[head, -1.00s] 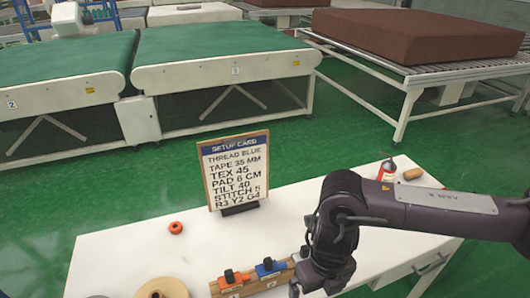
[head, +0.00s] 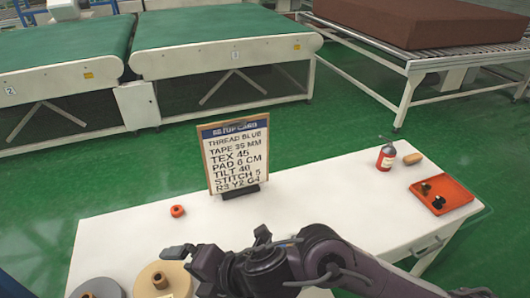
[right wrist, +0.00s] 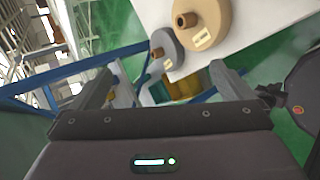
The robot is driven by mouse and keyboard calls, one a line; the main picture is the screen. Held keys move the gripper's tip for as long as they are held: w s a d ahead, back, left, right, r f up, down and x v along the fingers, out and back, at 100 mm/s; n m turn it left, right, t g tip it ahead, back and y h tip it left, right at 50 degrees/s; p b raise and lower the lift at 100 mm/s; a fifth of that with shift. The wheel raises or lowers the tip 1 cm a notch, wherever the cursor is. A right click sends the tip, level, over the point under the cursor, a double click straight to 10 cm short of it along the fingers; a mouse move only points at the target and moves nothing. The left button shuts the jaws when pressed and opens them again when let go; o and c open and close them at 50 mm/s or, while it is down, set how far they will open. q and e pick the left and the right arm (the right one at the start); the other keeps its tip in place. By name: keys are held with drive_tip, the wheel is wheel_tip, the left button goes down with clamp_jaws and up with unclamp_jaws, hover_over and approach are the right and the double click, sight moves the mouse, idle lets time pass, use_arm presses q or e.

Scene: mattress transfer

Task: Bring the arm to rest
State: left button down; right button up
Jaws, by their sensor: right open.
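My right arm (head: 310,262) comes in from the lower right and lies low across the front of the white table (head: 330,215). Its gripper (head: 180,258) points left, above the table's front part near the beige spool (head: 158,281). The right wrist view shows its two fingers (right wrist: 165,88) spread wide with nothing between them. Beyond the fingers, that view shows the spools and the table edge. My left gripper is not in the head view.
A setup card (head: 236,158) stands on the table. Green conveyors (head: 230,45) and a brown mattress (head: 430,22) stand behind.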

drive_tip(key=w+d+r+m+t+h, duration=0.1)
drive_tip(key=w+d+r+m+t, duration=0.35)
drive_tip(key=m, duration=0.65)
drive_tip(key=w+d+f+m+h, duration=0.2)
drive_tip(key=d+f+m+h, duration=0.15)
drive_tip(key=d+m, duration=0.45)
drive_tip(key=s+d+f+m+g+h, duration=0.25)
drive_tip(key=s+d+f+m, duration=0.3)
drive_tip(key=d, duration=0.45)
drive_tip(key=s+d+f+m+g+h, duration=0.25)
drive_tip(key=s+d+f+m, duration=0.3)
drive_tip(key=d, duration=0.55)
wheel_tip(320, 180, down, 29)
drive_tip(key=g, duration=0.1)
drive_tip(key=s+d+f+g, duration=0.1)
drive_tip(key=s+d+f, duration=0.1)
drive_tip(key=s+f, duration=1.7)
drive_tip(key=shift+s+d+f, duration=0.3)
drive_tip(key=shift+s+d, duration=0.1)
drive_tip(key=shift+s, duration=0.6)
drive_tip(key=shift+h, duration=0.25)
